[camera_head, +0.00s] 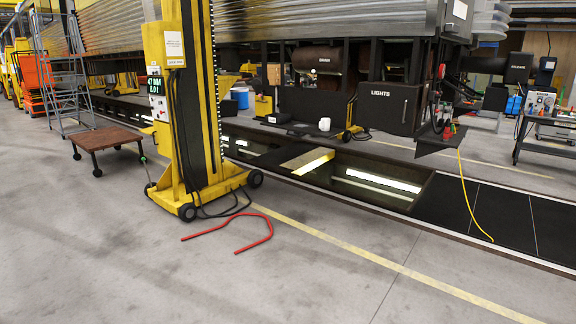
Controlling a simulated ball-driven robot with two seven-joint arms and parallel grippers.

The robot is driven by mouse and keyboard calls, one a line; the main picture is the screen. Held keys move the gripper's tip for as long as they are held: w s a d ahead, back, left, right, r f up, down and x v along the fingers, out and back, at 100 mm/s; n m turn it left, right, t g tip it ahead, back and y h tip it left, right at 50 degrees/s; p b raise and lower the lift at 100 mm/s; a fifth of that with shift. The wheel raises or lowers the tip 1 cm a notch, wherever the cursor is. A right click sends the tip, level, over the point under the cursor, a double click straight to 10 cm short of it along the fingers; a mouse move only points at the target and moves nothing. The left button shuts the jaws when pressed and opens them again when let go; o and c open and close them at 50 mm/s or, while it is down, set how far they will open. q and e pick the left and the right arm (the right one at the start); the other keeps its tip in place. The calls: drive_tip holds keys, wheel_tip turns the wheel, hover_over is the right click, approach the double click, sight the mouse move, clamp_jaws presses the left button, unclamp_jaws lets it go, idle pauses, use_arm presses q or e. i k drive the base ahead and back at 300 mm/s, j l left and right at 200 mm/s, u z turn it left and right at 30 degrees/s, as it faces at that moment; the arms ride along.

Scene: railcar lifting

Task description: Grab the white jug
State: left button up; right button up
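A small white object (324,124), which looks like the white jug, stands beyond the floor pit, under the railcar and left of the black box marked LIGHTS. It is far off and too small to make out a handle. Neither of my grippers shows in the head view, and nothing is seen touching the white object.
A yellow lifting jack (178,110) on wheels stands at centre left, with a red bent bar (232,232) on the floor before it. An open pit (360,180) crosses the middle. A wooden cart (105,138) stands left.

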sight(324, 124)
drive_tip(key=i+l+z, duration=0.3)
drive_tip(key=i, duration=0.8)
drive_tip(key=i+z, duration=0.3)
drive_tip(key=i, duration=0.75)
